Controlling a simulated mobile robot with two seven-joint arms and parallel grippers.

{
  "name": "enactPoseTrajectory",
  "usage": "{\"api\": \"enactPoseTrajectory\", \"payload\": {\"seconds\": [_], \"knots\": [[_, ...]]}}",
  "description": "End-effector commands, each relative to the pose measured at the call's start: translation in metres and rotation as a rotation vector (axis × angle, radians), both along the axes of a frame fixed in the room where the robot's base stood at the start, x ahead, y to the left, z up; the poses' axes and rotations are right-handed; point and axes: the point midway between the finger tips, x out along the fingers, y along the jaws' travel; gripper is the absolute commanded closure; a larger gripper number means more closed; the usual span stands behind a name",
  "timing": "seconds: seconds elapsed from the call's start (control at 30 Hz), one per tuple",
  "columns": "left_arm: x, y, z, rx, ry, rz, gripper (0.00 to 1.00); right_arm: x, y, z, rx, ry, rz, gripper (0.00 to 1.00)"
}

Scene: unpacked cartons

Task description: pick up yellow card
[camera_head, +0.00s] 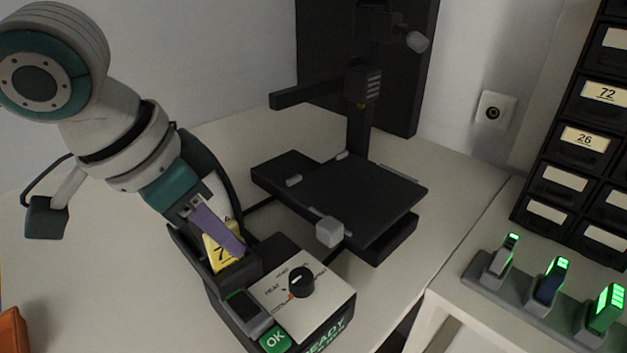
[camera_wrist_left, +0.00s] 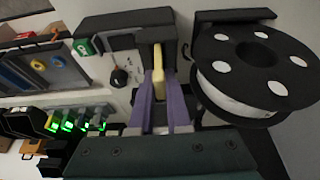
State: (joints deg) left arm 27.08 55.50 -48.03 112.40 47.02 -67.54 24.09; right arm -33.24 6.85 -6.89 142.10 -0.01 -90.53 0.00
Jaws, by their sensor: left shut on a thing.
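The yellow card (camera_head: 222,254) carries a black 7 and stands on edge at a black holder on the left part of the control box. My left gripper (camera_head: 232,243) has purple fingers and is shut on the card. In the left wrist view the yellow card (camera_wrist_left: 159,66) shows edge-on between the two purple fingers (camera_wrist_left: 162,88). Its lower end meets the black holder; I cannot tell how deep it sits. My right gripper is in neither view.
The control box has a knob (camera_head: 300,281) and a green OK button (camera_head: 274,339). A black printer bed (camera_head: 350,195) stands behind it. A spool (camera_wrist_left: 250,65) is close beside the gripper. Green-lit devices (camera_head: 549,280) and labelled drawers (camera_head: 590,140) are at the right.

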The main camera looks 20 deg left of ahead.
Motion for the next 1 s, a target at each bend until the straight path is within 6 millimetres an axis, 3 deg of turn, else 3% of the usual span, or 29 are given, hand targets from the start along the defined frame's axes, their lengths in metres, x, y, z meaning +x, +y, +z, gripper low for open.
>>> {"api": "enactPoseTrajectory", "payload": {"seconds": [0.33,0.53,0.67,1.0], "knots": [[0.0,0.0,0.002,0.0,-0.001,0.0,1.0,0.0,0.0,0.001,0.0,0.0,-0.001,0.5],[0.001,0.0,0.022,0.0,-0.004,-0.001,1.0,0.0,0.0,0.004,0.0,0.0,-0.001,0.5],[0.002,0.0,0.05,0.0,-0.006,0.0,1.0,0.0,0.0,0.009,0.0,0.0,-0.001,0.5],[0.001,0.0,0.152,-0.001,-0.007,0.0,1.0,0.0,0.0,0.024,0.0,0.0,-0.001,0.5]]}}
